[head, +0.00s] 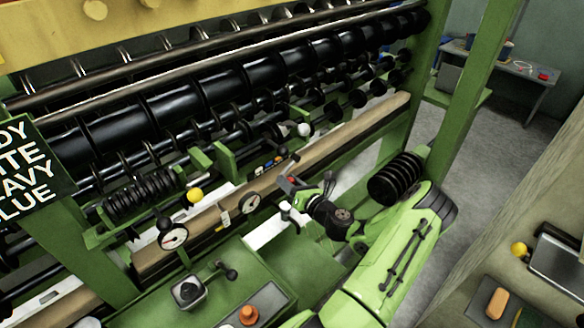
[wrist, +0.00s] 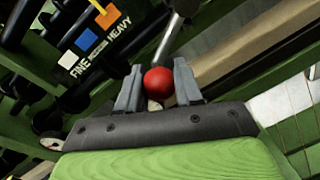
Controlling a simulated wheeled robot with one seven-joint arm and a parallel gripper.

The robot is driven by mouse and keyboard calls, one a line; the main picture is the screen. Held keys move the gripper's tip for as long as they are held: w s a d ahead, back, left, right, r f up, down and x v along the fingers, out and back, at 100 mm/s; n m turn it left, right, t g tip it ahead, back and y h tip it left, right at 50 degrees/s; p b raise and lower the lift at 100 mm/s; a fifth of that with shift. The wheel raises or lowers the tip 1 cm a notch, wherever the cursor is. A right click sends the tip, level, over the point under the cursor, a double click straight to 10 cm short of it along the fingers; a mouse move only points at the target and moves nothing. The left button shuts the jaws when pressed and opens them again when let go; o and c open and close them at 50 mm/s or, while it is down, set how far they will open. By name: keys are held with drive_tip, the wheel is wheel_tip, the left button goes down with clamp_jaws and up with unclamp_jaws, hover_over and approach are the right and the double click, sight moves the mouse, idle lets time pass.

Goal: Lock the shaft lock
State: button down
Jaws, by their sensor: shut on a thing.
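A red ball knob (wrist: 158,81) sits between the two grey fingers of my gripper (wrist: 158,88) in the wrist view. The fingers are shut on it from both sides. A metal rod (wrist: 172,45) runs up from behind the knob to a dark fitting at the top edge. No label in these frames names the shaft lock, so I cannot confirm that this lever is it.
In the head view, dials (head: 173,234), a yellow ball knob (head: 195,195) and a lever box (head: 188,290) stand left of my arm.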

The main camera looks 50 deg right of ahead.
drive_tip(key=r+m+p, duration=0.1)
drive_tip(key=p, duration=0.1)
drive_tip(key=r+m+p, duration=0.1)
drive_tip(key=m+p, duration=0.1)
drive_tip(key=p, duration=0.1)
drive_tip(key=shift+a+r, duration=0.35)
drive_tip(key=shift+a, duration=0.05)
drive_tip(key=shift+r+m+y+p, duration=0.15)
drive_tip(key=shift+r+m+p, duration=0.1)
drive_tip(key=shift+m+p, duration=0.45)
drive_tip(key=shift+r+m+y+p, duration=0.15)
drive_tip(key=shift+r+m+p, duration=0.1)
drive_tip(key=shift+m+p, duration=0.4)
drive_tip(key=shift+w, duration=0.1)
drive_tip(key=c, duration=0.8)
unclamp_jaws()
drive_tip(key=shift+a, duration=0.1)
drive_tip(key=shift+o, duration=0.2)
drive_tip(key=s+a+r+b, duration=0.1)
drive_tip(key=s+a, duration=0.1)
drive_tip(key=s, duration=1.3)
drive_tip(key=shift+s+a+r, duration=0.15)
drive_tip(key=shift+s+r, duration=0.15)
